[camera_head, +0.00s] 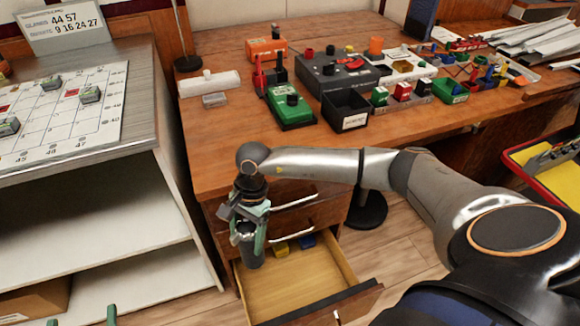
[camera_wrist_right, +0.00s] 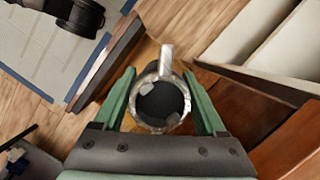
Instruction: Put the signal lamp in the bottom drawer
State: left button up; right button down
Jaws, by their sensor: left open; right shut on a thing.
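The bottom drawer (camera_head: 312,284) of the wooden desk is pulled open. My right gripper (camera_head: 249,222) points down at its back left part. It is shut on the signal lamp (camera_head: 251,254), a dark grey cylinder held roughly upright. I cannot tell whether the lamp's lower end touches the drawer floor. In the right wrist view the lamp's round rim (camera_wrist_right: 161,104) shows between the green fingers (camera_wrist_right: 162,92). My left gripper (camera_head: 82,318) shows only as two green fingertips, apart, at the bottom left edge.
Closed drawers (camera_head: 292,217) are above. A grey-topped shelf unit (camera_head: 110,220) stands close on the left. The drawer's front half is clear. The desk top (camera_head: 225,130) holds many devices.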

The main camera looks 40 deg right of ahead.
pick_arm(q)
jog(key=s+d+r+m+t+h+b, duration=0.1)
jog(key=s+r+m+t+h+b, duration=0.3)
jog(key=r, duration=0.3)
jog(key=s+d+r+m+t+h+b, duration=0.1)
jog(key=s+r+m+h+b, duration=0.25)
jog(key=r+h+b, duration=0.35)
pick_arm(e)
jog(key=s+f+m+t+h+p, duration=0.15)
jog(key=s+f+m, duration=0.25)
jog(key=f+m, duration=0.65)
jog(key=s+f+m+t+p, duration=0.15)
jog(key=s+f+m, duration=0.35)
jog(key=f, duration=1.1)
pick_arm(q)
notch_tip(320, 180, down, 9)
jog(key=y+b, duration=0.1)
jog(key=b, duration=0.9)
jog(key=shift+w+d, duration=0.25)
jog(key=shift+d, duration=0.15)
pick_arm(e)
jog(key=w+d+f, duration=0.2)
jog(key=d+f, duration=0.4)
jog(key=w+d+f, duration=0.2)
jog(key=d+f, duration=0.4)
jog(key=shift+w+d+f+m+t, duration=0.25)
jog(key=shift+w+d+m+t, duration=0.1)
jog(key=shift+t, duration=0.05)
